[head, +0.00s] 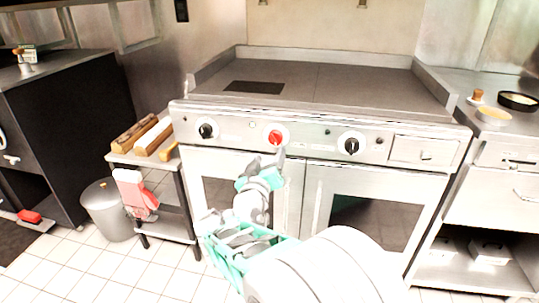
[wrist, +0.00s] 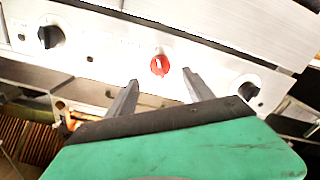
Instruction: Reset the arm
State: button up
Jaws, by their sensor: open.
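My gripper (wrist: 160,84) is open and empty in the wrist view, its two dark fingers pointing at the front panel of the range. A red knob (wrist: 160,65) lies just beyond and between the fingertips, apart from them as far as I can tell. In the head view the red knob (head: 275,137) is at the middle of the panel, and my gripper (head: 277,155) is just below it. My arm reaches up from the bottom of the view. It hides part of the oven doors.
The range (head: 330,85) has a flat top and black knobs (head: 206,131) and (head: 351,146) on either side. A small cart (head: 178,195) with wooden blocks stands left, beside a bin (head: 106,210). A counter with pans (head: 518,101) is at right. Tiled floor is open at lower left.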

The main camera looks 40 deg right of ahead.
jog(key=a+r+g+y+p, duration=0.3)
jog(key=a+r+y+p, duration=0.5)
jog(key=a+p, duration=0.75)
jog(key=s+a+r+n+g+y+p, duration=0.2)
jog(key=s+a+r+y+p, duration=0.1)
jog(key=s+a+p, duration=0.3)
jog(key=s+a+r+n+g+y+p, duration=0.2)
jog(key=s+a+r+y+p, duration=0.1)
jog(key=s+a+p, duration=0.3)
jog(key=shift+s+a+r+n+g+p, duration=0.25)
jog(key=shift+a+r+n+g+p, duration=0.15)
jog(key=shift+a+r+p, duration=0.65)
jog(key=shift+a+f, duration=0.1)
jog(key=shift+f, duration=0.05)
